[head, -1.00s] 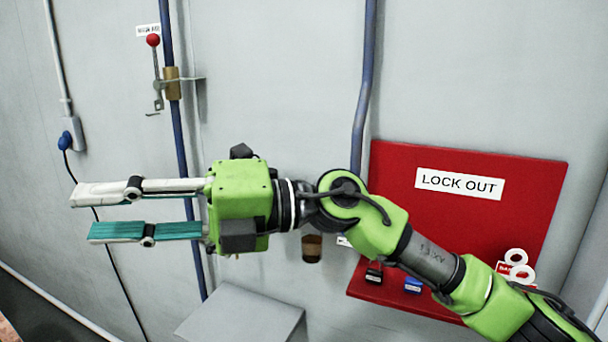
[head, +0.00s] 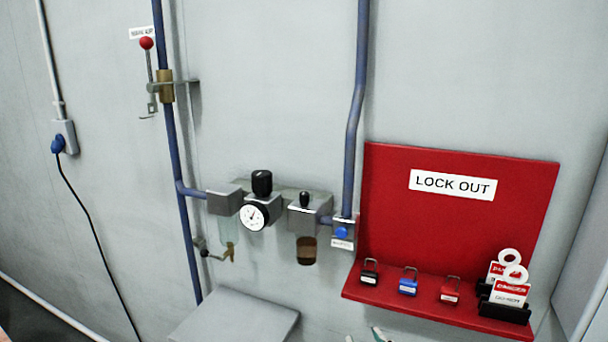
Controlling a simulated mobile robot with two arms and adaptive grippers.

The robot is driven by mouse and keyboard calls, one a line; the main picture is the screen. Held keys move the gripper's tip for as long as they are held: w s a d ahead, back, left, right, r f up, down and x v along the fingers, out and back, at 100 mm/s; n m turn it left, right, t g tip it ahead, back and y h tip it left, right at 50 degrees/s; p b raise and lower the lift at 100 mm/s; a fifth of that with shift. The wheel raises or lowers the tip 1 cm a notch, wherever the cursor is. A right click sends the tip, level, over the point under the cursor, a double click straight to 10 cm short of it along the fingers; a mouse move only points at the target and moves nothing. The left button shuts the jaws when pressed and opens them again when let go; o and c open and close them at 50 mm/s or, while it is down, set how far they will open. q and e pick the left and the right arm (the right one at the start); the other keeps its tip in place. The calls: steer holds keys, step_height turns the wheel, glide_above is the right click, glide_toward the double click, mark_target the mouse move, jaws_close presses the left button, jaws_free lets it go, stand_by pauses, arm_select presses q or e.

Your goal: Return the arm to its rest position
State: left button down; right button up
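My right gripper (head: 366,336) shows only as two small fingertip slivers at the bottom edge of the head view, one pale and one with a teal pad. The tips stand apart with nothing visible between them; the rest of the gripper and the arm are out of view. My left gripper is not in view.
A red LOCK OUT board (head: 455,225) with a shelf carries padlocks (head: 408,283) and danger tags (head: 510,290). Left of it are a gauge unit (head: 254,215), a grey ledge (head: 235,318), blue pipes (head: 356,100) and a red-knobbed valve lever (head: 147,44).

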steer(key=s+d+f+m+g+h, duration=0.1)
steer(key=s+d+f+g, duration=0.25)
steer(key=s+f, duration=0.45)
steer(key=s+d+f+g, duration=0.2)
steer(key=s+f+g, duration=0.25)
steer(key=s, duration=0.55)
steer(key=s+d+f+m+g+h, duration=0.1)
steer(key=s+d+f+g, duration=0.2)
steer(key=s+f, duration=0.55)
step_height(320, 180, down, 24)
steer(key=s, duration=0.2)
steer(key=s+d+f+g+b, duration=0.1)
steer(key=s+d+f+g, duration=0.1)
steer(key=s+f, duration=1.5)
steer(key=shift+s+d+f+n, duration=0.25)
steer(key=shift+d+f+n, duration=0.05)
steer(key=shift+d+f, duration=0.05)
